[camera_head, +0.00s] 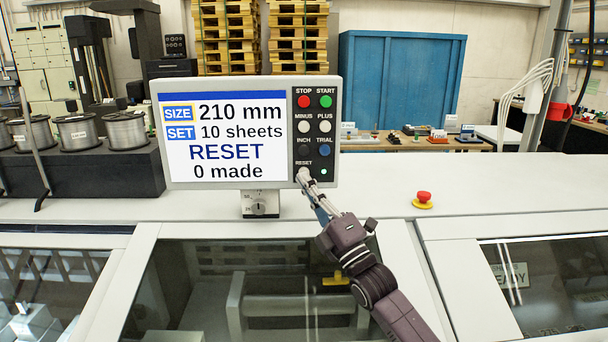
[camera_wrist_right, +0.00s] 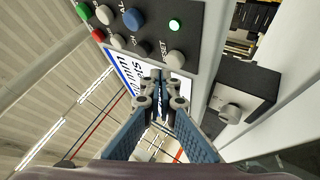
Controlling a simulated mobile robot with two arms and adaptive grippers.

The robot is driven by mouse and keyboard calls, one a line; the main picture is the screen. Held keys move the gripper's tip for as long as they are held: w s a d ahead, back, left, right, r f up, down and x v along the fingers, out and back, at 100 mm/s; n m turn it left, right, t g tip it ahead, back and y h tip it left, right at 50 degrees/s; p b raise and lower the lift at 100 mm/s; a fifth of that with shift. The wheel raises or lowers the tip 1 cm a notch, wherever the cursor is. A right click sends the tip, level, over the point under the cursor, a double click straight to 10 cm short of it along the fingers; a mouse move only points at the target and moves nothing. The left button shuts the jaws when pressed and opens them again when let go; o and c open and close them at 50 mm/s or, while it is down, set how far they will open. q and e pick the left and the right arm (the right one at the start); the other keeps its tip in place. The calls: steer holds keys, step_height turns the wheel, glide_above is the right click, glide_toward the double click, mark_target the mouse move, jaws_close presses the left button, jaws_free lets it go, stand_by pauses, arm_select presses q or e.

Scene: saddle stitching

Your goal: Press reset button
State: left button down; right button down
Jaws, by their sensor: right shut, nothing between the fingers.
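The control panel (camera_head: 318,130) stands on the machine with a screen (camera_head: 225,140) reading 210 mm, 10 sheets, RESET, 0 made. In the right wrist view the pale round reset button (camera_wrist_right: 176,60) shows just beyond the fingertips. My right gripper (camera_wrist_right: 162,76) is shut and empty, with its tips close to the button; I cannot tell whether they touch. A small green lamp (camera_head: 323,171) is lit beside it. My left gripper is not in view.
Stop (camera_head: 304,101), start (camera_head: 326,101) and other buttons sit above on the same panel. A dial box (camera_head: 261,204) is under the screen. A red emergency button (camera_head: 424,197) sits on the white machine top to the right. Wire spools (camera_head: 78,131) stand left.

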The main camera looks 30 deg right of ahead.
steer(key=shift+w+d, duration=0.1)
steer(key=shift+w, duration=0.05)
steer(key=shift+w+d, duration=0.1)
steer(key=shift+w, duration=0.15)
steer(key=shift+w+d+b, duration=0.3)
steer(key=shift+w+b, duration=0.1)
steer(key=shift+b, duration=0.05)
stand_by(0.7)
steer(key=shift+s+a, duration=0.1)
stand_by(0.4)
steer(key=shift+s+a+p, duration=0.35)
steer(key=shift+s+a, duration=0.05)
steer(key=shift+s, duration=0.3)
steer(key=s+a, duration=0.1)
steer(key=s+p, duration=0.1)
steer(key=s+a, duration=0.1)
steer(key=s, duration=0.1)
steer(key=shift+s+a, duration=0.1)
steer(key=shift+a, duration=0.2)
